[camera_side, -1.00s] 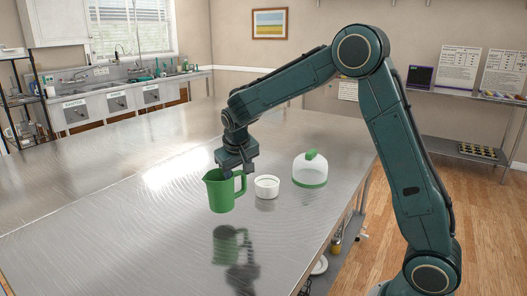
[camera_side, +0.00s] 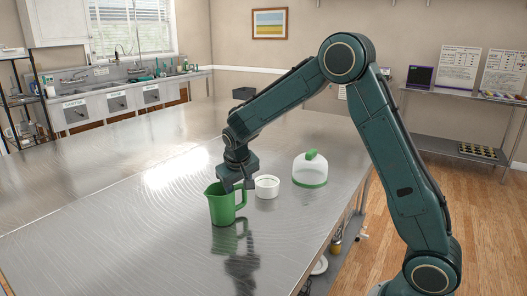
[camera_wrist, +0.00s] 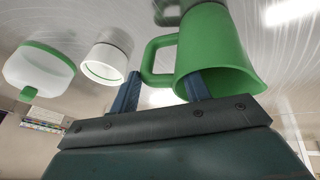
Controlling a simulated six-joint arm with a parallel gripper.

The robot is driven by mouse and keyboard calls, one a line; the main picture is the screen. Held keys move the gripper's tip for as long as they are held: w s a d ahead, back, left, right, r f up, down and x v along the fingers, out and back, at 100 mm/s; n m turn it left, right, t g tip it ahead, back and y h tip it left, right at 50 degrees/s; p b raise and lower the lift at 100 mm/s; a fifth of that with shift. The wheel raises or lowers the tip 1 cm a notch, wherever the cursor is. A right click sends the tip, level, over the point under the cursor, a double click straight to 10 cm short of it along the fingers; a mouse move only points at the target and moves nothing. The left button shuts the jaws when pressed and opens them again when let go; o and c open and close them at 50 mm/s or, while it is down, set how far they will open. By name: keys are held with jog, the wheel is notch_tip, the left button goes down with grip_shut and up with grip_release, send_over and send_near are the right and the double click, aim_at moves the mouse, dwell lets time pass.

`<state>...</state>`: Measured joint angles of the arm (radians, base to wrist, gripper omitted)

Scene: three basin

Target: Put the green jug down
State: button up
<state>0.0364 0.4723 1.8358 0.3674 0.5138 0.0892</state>
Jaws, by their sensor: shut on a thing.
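The green jug (camera_side: 221,206) stands upright on the metal table, or just above it; its base meets its reflection. Its handle is on the right and its spout on the left. My gripper (camera_side: 234,187) is above the jug's handle side, shut on the jug. In the wrist view the jug (camera_wrist: 215,45) shows its handle between the two blue fingers (camera_wrist: 163,90). The right finger overlaps the jug's mouth; whether it is inside the rim is hard to tell.
A small white pot (camera_side: 267,187) stands close right of the jug. The table (camera_side: 110,220) is bare to the left and front. Sinks (camera_side: 120,95) line the back wall.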

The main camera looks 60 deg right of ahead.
jog(key=o, duration=1.2)
jog(key=shift+f, duration=0.1)
jog(key=v, duration=1.2)
